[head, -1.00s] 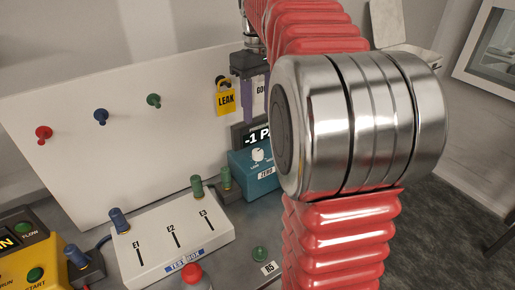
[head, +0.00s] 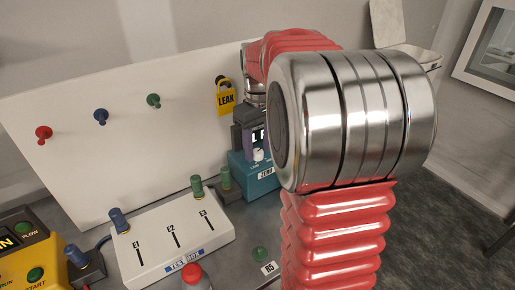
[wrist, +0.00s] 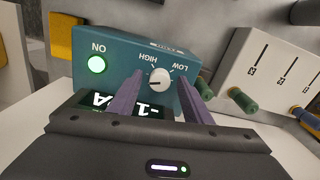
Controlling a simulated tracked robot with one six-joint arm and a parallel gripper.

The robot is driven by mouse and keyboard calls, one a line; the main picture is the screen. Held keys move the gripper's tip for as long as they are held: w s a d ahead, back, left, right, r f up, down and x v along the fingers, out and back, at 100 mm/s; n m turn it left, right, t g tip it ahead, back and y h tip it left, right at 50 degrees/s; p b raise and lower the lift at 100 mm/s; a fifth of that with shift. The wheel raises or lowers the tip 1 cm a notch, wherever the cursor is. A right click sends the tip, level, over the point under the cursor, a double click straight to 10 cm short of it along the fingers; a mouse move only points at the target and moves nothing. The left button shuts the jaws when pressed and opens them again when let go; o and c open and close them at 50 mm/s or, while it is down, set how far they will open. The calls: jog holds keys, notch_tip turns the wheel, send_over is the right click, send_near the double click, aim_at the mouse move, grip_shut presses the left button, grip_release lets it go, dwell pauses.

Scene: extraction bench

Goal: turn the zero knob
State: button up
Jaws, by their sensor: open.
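The zero knob (wrist: 160,79) is a white round knob on the teal box (wrist: 105,52), between HIGH and LOW marks that appear upside down in the wrist view. In the head view the knob (head: 258,155) shows small on the teal box (head: 262,181), above the ZERO label. My gripper (wrist: 161,82) is open, with its purple fingers either side of the knob in the wrist view. I cannot tell whether they touch it. In the head view my gripper (head: 256,146) is just above the box, partly hidden by my arm.
A lit green ON light (wrist: 97,64) and a partly covered display (wrist: 125,108) are beside the knob. Green plugs (head: 226,178) stand close left of the box. The white test box (head: 165,240) is in front left.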

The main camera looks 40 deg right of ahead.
jog(key=shift+f, duration=0.25)
jog(key=shift+c, duration=0.6)
jog(key=c, duration=0.9)
